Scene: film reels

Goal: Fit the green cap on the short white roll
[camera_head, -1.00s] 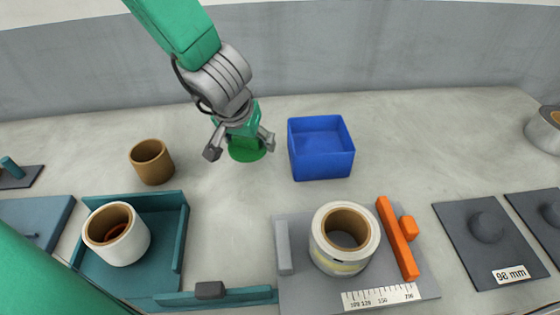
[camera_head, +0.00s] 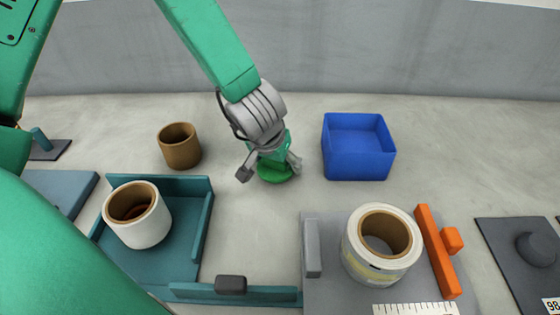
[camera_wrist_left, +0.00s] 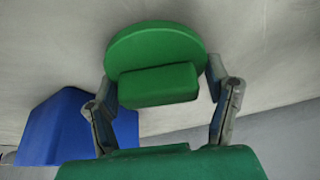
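The green cap (camera_head: 277,176) lies on the table left of the blue bin; in the left wrist view it is a round disc with a raised block (camera_wrist_left: 158,85). My left gripper (camera_head: 270,170) is over it, its fingers spread on either side of the block, with small gaps visible. One white roll (camera_head: 143,222) with a brown core stands upright in a teal tray. A wider, low-looking white roll (camera_head: 357,258) with a brown core stands on a grey plate. Neither roll has a cap on it. My right gripper is not in view.
A blue bin (camera_head: 358,165) stands right of the cap. A bare brown core (camera_head: 180,150) stands left of it. The teal tray (camera_head: 202,225) has raised walls. An orange bar (camera_head: 437,252) and a ruler strip edge the grey plate. The table's middle is clear.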

